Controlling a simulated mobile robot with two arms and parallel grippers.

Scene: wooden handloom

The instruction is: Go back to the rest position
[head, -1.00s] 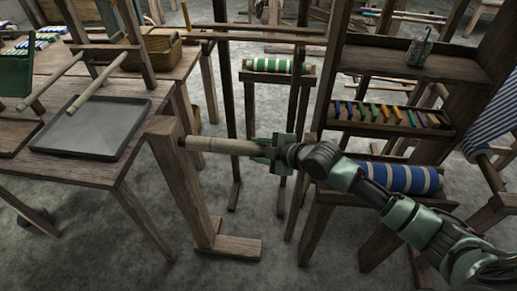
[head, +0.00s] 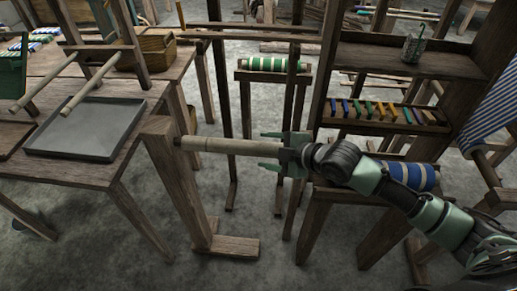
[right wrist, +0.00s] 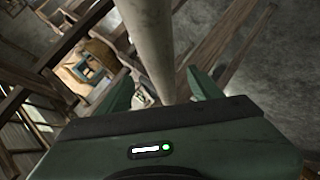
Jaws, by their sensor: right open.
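My right gripper (head: 272,151) is open, its green fingers spread on either side of the free end of a pale wooden rod (head: 215,145). The rod sticks out sideways from a wooden post (head: 178,190) on a flat foot. In the right wrist view the rod (right wrist: 148,40) runs away from between the two open fingers (right wrist: 155,92). I cannot tell whether the fingers touch it. My left gripper is not in view.
A table with a grey tray (head: 40,150) stands at the left. A shelf unit (head: 400,62) with a row of coloured pieces stands at the right, above a blue striped roll (head: 408,176). A green striped roll (head: 273,64) lies behind. Bare floor is in front.

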